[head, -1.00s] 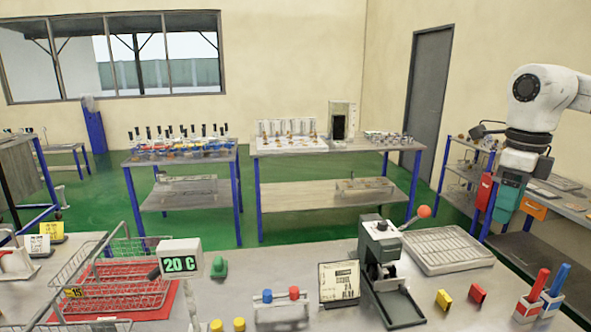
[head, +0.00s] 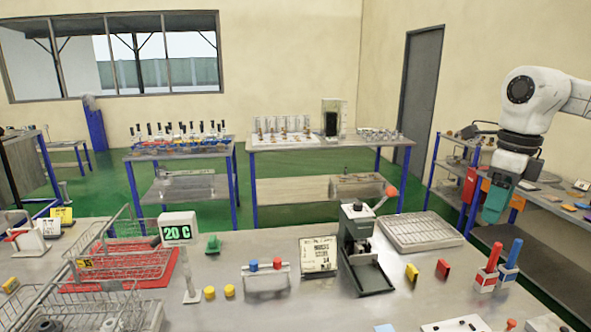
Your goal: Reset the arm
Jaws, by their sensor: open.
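My arm shows at the right of the head view, white with a dark wrist joint, hanging down. My gripper (head: 491,214) is teal and points downward in the air above the right back part of the bench. It is seen nearly side-on, with its fingers overlapping in the picture. It is open, and nothing shows in it.
The grey bench (head: 235,262) holds a press with a red-knobbed lever (head: 362,250), a ribbed tray (head: 415,232), wire baskets (head: 110,268), a temperature display (head: 176,229), and red and blue handles (head: 492,270) at the right. The air around my gripper looks clear.

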